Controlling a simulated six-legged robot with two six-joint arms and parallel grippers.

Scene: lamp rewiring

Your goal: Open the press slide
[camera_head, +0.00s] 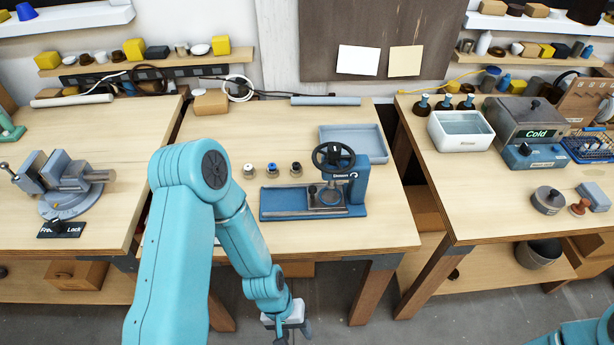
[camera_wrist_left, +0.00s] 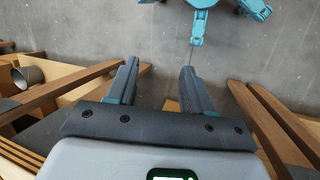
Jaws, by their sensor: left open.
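The press (camera_head: 340,172) stands on the middle bench. It has a blue base, a blue upright at its right and a dark handwheel (camera_head: 334,157) on top. A grey slide (camera_head: 290,199) lies along its base; I cannot tell from here how far it is open. My left gripper (camera_head: 294,332) hangs low in front of the bench's front edge, below the tabletop and away from the press. In the left wrist view its two fingers (camera_wrist_left: 158,82) are apart with nothing between them, over the grey floor. My right gripper is not in view.
A vise (camera_head: 70,180) is on the left bench. The right bench holds a white bin (camera_head: 460,132) and a box marked Cold (camera_head: 535,132). The middle bench's front edge is clear.

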